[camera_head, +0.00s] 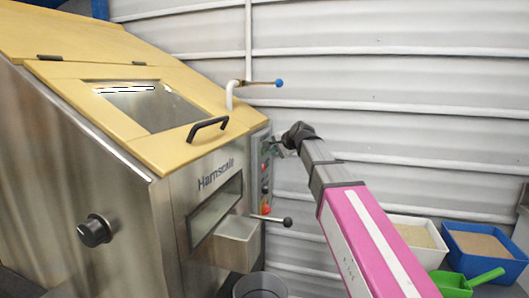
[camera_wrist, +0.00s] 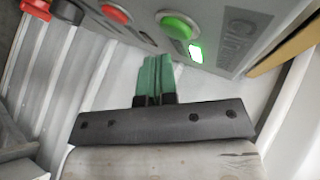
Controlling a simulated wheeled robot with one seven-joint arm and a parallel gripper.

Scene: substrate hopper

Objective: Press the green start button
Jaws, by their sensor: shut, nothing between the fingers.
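The green start button (camera_wrist: 178,26) is a round green cap on the grey control panel at the top of the wrist view. A small lit green indicator (camera_wrist: 196,53) glows beside it. My gripper (camera_wrist: 155,60) is shut and empty, with its green fingertips just below and left of the button in that view. I cannot tell whether they touch the panel. In the head view my gripper (camera_head: 276,146) is at the upper part of the panel (camera_head: 255,170) on the hopper's right side. I cannot make out the green button there.
A red button (camera_wrist: 116,14), a black knob (camera_wrist: 67,11) and a red knob (camera_wrist: 36,8) sit left of the green button. The steel hopper (camera_head: 130,200) has a black-knobbed lever (camera_head: 283,221) below the panel. Bins stand at right, including a blue one (camera_head: 452,255).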

